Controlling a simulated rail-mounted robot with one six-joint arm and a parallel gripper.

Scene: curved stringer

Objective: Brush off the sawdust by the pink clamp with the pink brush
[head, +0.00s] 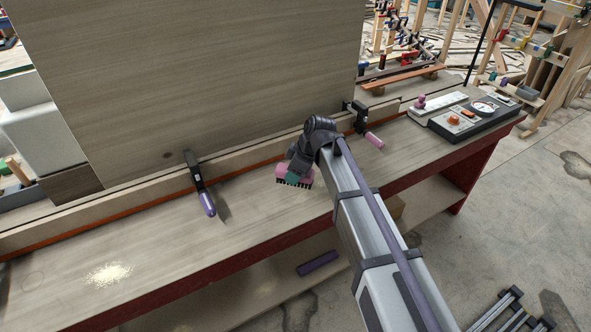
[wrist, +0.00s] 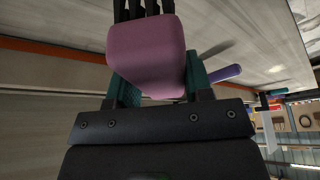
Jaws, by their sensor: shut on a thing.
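My gripper (head: 298,177) is shut on the pink brush (head: 290,169), held above the bench left of the pink clamp. In the wrist view the pink brush block (wrist: 148,52) sits between teal fingers, with black bristles at the top edge. The pink clamp (head: 373,139) is on the bench's back rail, its pink handle pointing toward the front, just right of my arm. A pale sawdust patch (head: 108,274) lies on the bench at far left; it also shows in the wrist view (wrist: 277,69). I see no sawdust beside the pink clamp; my arm covers part of that area.
A purple-handled clamp (head: 205,199) grips the rail between the sawdust and my gripper. A large wood panel (head: 220,70) stands behind the rail. The front-left bench top is mostly clear.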

